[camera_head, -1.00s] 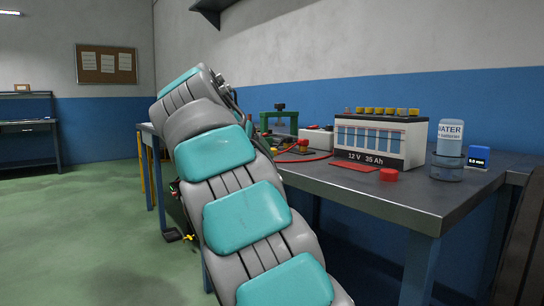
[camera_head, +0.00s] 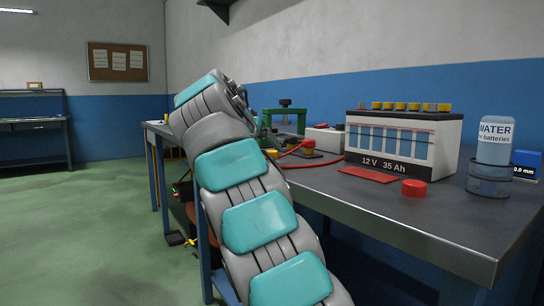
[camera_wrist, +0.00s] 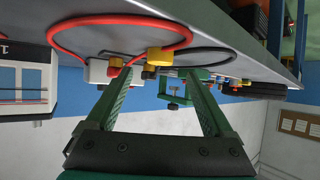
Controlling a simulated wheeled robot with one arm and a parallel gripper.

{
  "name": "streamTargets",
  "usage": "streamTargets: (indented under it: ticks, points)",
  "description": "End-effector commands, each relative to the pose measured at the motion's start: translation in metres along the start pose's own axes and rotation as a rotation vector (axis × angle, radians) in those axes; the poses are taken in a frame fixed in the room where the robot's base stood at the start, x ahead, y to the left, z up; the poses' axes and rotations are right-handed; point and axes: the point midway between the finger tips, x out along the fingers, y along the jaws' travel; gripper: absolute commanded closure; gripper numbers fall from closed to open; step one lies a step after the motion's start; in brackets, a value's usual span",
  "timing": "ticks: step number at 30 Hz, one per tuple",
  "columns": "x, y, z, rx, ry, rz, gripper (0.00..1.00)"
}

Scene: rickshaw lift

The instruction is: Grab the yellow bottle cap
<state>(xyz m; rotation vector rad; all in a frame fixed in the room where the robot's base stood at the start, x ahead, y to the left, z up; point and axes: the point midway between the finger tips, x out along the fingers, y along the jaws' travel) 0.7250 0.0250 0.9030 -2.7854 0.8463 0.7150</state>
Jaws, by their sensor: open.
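Several small yellow caps (camera_head: 400,106) sit in a row on top of the white 12 V battery (camera_head: 449,140) on the bench; I cannot tell which is the bottle cap. The clear water bottle (camera_head: 494,140) stands right of the battery, with no yellow cap visible on it. My gripper (camera_wrist: 156,75) shows in the wrist view with its green fingers spread and nothing held between them. A yellow cable piece (camera_wrist: 160,57) appears beyond the fingers, apart from the battery (camera_wrist: 30,75) at the left. In the head view my arm hides the gripper.
The grey bench (camera_head: 440,215) has a red round cap (camera_head: 414,188) and a flat red piece (camera_head: 368,174) near its front. A green clamp (camera_head: 286,117) and red cable (camera_head: 310,164) lie farther back. Green floor at left is open.

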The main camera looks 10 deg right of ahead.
Motion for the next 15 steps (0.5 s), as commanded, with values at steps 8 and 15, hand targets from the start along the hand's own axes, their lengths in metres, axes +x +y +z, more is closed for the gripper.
streamTargets:
  ticks: [8,15]
  points:
    - [0.031,0.000,0.006,0.000,0.000,0.000,0.14]
    - [0.051,0.000,0.004,0.001,0.002,0.000,0.14]
